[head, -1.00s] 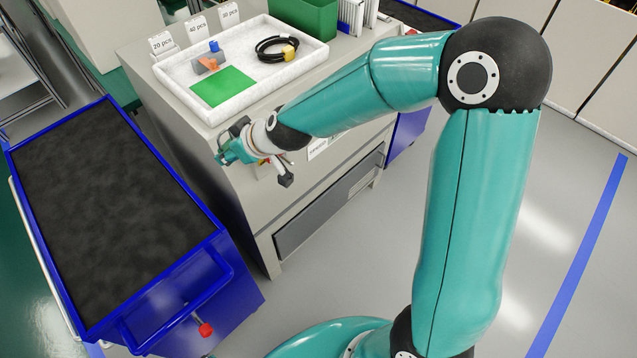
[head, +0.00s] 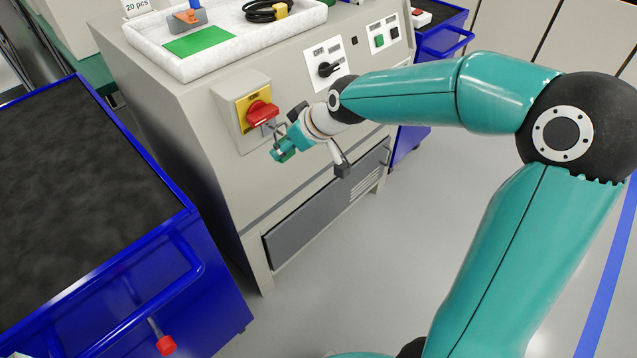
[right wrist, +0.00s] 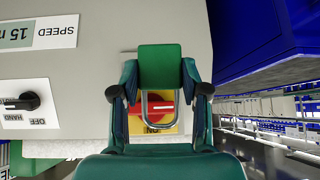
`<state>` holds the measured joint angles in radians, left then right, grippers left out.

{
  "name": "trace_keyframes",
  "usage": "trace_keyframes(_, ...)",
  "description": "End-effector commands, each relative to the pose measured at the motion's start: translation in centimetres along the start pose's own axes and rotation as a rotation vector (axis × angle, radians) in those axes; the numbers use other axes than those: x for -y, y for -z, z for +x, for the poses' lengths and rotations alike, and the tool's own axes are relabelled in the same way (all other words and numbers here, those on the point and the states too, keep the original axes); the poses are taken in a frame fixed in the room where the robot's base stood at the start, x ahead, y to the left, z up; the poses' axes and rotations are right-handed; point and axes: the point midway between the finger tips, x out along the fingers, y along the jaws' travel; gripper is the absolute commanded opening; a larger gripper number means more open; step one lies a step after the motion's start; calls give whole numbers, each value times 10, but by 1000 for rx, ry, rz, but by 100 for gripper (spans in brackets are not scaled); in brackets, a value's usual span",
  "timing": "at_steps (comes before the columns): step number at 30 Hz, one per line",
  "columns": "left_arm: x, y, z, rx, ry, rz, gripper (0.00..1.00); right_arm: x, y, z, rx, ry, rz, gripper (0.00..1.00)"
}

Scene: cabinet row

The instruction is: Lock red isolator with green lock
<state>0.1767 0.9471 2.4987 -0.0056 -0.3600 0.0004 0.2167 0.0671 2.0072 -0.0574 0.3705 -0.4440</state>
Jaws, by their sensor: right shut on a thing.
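The red isolator (head: 261,113) is a red rotary handle on a yellow plate, set in a grey box on the cabinet front. My right gripper (head: 285,148) is just right of and below the handle, shut on the green lock (right wrist: 160,65). In the right wrist view, the lock's body is between the fingers (right wrist: 160,92). Its grey shackle (right wrist: 147,110) shows in front of the red handle (right wrist: 162,113). I cannot tell whether the shackle passes through the handle or only overlaps it in view. My left gripper is not in view.
A white tray (head: 185,72) with a green mat (head: 199,41) and a black cable (head: 262,10) stands on the cabinet. A black rotary switch (head: 327,69) is right of the isolator. A blue cart (head: 190,265) stands left; clear floor lies at lower right.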

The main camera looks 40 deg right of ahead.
Motion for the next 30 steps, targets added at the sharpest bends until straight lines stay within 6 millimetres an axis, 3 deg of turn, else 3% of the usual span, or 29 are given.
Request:
trace_keyframes(1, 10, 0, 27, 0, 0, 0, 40, -10, -21, 15, 9, -15, 11, 20)
trace_keyframes(3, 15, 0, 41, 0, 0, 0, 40, -19, -33, 18, 24, -28, 22, 20)
trace_keyframes(9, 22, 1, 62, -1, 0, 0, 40, -36, -56, 20, 54, -56, 44, 20)
trace_keyframes(30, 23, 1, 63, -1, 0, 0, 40, -40, -57, 19, 66, -67, 50, 20)
